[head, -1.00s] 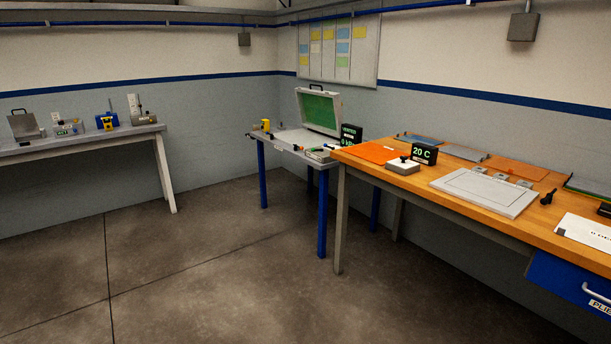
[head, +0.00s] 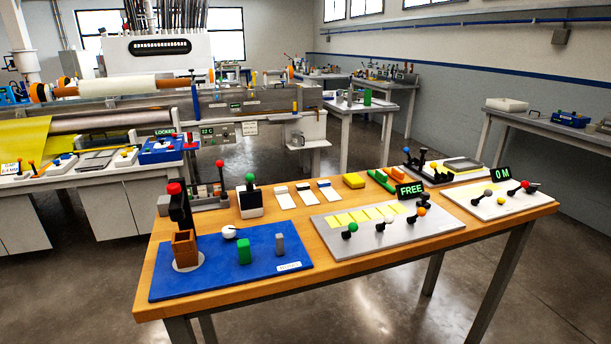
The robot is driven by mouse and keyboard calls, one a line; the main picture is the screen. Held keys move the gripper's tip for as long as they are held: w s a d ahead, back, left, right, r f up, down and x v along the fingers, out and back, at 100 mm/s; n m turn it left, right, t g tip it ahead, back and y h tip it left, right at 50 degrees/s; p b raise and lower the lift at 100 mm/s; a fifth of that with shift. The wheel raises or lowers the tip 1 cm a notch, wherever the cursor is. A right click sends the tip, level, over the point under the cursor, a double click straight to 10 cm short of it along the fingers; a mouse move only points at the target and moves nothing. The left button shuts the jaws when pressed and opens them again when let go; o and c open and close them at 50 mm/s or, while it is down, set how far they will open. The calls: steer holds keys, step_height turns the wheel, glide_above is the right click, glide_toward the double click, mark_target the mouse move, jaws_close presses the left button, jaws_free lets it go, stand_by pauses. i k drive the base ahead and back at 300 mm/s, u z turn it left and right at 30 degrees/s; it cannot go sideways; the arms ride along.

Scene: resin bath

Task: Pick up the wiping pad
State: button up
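I cannot tell for sure which thing is the wiping pad. A small yellow block (head: 354,181) with rounded edges lies toward the back of the wooden table (head: 215,300), right of the middle. My gripper is not in view.
A blue board (head: 205,282) holds a brown box (head: 186,249), a green block (head: 244,251) and a grey block (head: 280,245). A grey panel (head: 440,229) with knobs lies right of it. A long roller machine (head: 110,105) stands behind at left. Floor is clear at front right.

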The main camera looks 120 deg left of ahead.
mark_target(353, 179)
steer(key=u, duration=2)
steer(key=i, duration=2.7)
steer(key=u, duration=2.4)
